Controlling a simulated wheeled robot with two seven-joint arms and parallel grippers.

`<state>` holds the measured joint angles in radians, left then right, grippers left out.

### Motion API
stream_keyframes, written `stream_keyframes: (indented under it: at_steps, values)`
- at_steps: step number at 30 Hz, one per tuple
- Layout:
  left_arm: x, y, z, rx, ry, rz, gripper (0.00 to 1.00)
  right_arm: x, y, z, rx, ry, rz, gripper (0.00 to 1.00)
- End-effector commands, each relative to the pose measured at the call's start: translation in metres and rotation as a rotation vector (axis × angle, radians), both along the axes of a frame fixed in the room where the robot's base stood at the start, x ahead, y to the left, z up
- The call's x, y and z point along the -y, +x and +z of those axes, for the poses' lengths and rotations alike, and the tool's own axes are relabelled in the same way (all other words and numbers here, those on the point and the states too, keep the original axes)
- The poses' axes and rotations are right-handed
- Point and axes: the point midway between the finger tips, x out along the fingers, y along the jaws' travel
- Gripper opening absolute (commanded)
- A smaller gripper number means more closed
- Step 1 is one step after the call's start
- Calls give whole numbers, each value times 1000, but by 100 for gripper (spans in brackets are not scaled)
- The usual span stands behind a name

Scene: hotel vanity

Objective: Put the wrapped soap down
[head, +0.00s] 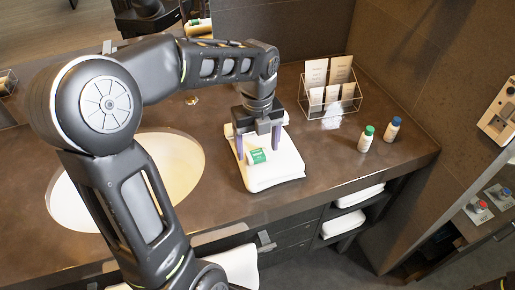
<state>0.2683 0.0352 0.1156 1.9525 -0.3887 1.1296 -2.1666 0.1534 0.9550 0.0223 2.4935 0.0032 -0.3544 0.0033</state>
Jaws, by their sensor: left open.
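The wrapped soap (257,156) is a small green and white packet. It lies on a white folded towel or tray (272,177) on the brown counter. My left gripper (259,146) points down over the white surface, with its two purple-grey fingers apart, one to the left of the soap and one to the right. The fingers are open, and the soap is between or just in front of them; I cannot tell whether a finger touches it. My right gripper is not in view.
A wire holder with cards (331,92) stands at the back right. A green-capped bottle (366,139) and a blue-capped bottle (392,129) stand at the right. A white sink basin (180,165) is at the left. The counter (335,170) is clear right of the white surface.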

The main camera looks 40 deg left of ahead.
Motion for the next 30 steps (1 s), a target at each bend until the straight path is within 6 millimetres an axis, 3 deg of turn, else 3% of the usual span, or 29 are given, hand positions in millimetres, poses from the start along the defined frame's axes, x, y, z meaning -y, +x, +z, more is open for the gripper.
stream_keyframes:
  at_steps: [11,15,30]
  values:
    - [0,1,75,5,0,0,74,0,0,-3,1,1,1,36]
    - [0,0,100,2,0,0,74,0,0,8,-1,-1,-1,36]
    - [0,0,107,0,0,0,74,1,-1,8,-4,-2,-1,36]
